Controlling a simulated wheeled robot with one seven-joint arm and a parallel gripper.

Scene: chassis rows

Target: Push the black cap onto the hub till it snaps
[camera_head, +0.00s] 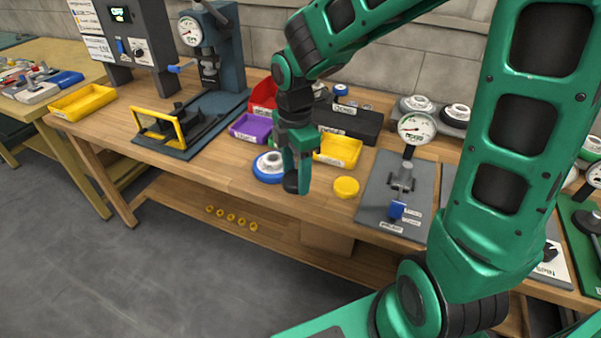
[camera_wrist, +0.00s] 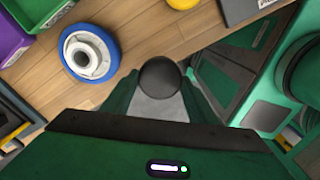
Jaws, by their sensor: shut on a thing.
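My gripper (camera_head: 300,180) points down over the front edge area of the wooden bench. It is shut on the black cap (camera_wrist: 160,77), which shows as a dark round disc between the fingertips in the wrist view. In the head view the cap (camera_head: 291,183) is a dark shape at the fingertips, partly covered by a finger. The hub (camera_head: 271,161) is the pale raised centre of a blue-rimmed wheel lying flat on the bench, just left of my gripper. In the wrist view the hub (camera_wrist: 88,53) is up and left of the cap, apart from it, with its centre bare.
A purple bin (camera_head: 250,128), a yellow bin (camera_head: 338,150) and a round yellow piece (camera_head: 346,187) lie around the wheel. A grey gauge fixture (camera_head: 396,205) stands to the right. A press (camera_head: 210,75) stands at the back left. Bare wood shows left of the wheel.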

